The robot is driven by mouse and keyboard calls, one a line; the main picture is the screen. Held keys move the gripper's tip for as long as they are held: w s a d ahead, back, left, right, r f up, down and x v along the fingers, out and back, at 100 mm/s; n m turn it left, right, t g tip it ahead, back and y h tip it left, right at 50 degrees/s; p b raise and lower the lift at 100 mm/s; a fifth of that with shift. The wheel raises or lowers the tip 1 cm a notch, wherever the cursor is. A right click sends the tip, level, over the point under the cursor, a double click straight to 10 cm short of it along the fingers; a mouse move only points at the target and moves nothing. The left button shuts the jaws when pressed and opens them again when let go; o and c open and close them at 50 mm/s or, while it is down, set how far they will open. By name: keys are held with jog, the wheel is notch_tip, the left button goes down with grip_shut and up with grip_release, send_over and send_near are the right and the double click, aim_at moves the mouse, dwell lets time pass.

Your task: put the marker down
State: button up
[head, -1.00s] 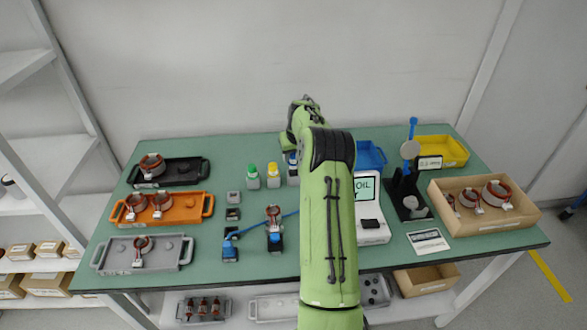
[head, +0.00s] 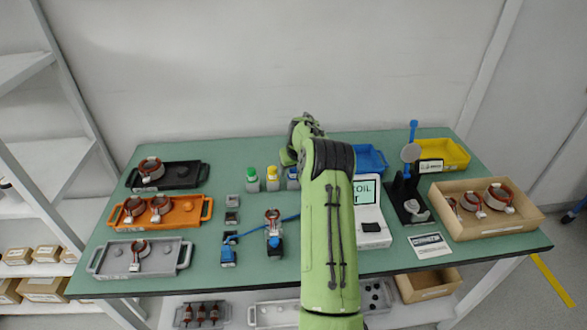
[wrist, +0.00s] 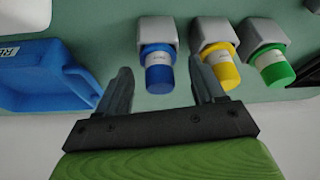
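Three markers stand in small grey holders at the back of the table: a green one (head: 252,178), a yellow one (head: 272,173) and a blue one (head: 292,174), partly beside my arm. In the wrist view the blue marker (wrist: 157,68) sits in its holder (wrist: 157,30), with the yellow marker (wrist: 220,64) and green marker (wrist: 273,68) to its right. My gripper (wrist: 160,80) is open. Its two fingers are spread on either side of the blue marker's cap, with visible gaps and nothing gripped. The head view does not show the fingers clearly.
A labelled blue bin (wrist: 40,80) lies close left of my gripper in the wrist view. Black (head: 183,172), orange (head: 184,219) and grey (head: 110,262) trays are at the table's left. A wooden box (head: 485,229) and yellow bin (head: 459,157) are at the right.

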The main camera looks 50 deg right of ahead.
jog(key=p+v, duration=0.2)
jog(key=v, duration=1.1)
jog(key=a+r+n, duration=0.1)
jog(key=a+r, duration=0.3)
jog(key=a, duration=0.3)
jog(key=a+r+n, duration=0.1)
jog(key=a+r, duration=0.4)
jog(key=a, duration=0.2)
jog(key=s+a+r+n, duration=0.1)
jog(key=s+a+r, duration=0.15)
jog(key=a, duration=0.35)
jog(key=s+a+r+n, duration=0.1)
jog(key=s+a+r, duration=0.1)
jog(key=s+a, duration=0.3)
jog(key=s+a+f+n+t+y, duration=0.1)
jog(key=s+a+f, duration=0.1)
jog(key=s+a, duration=0.4)
jog(key=s+a+f+y, duration=0.1)
jog(key=s+a+f, duration=0.1)
jog(key=s+a, duration=0.4)
jog(key=s, duration=0.5)
jog(key=shift+s+a+n+t, duration=0.2)
jog(key=shift+a+n+t, duration=0.05)
jog(key=shift+n+t, duration=0.15)
jog(key=shift+r, duration=0.1)
jog(key=shift+r, duration=0.2)
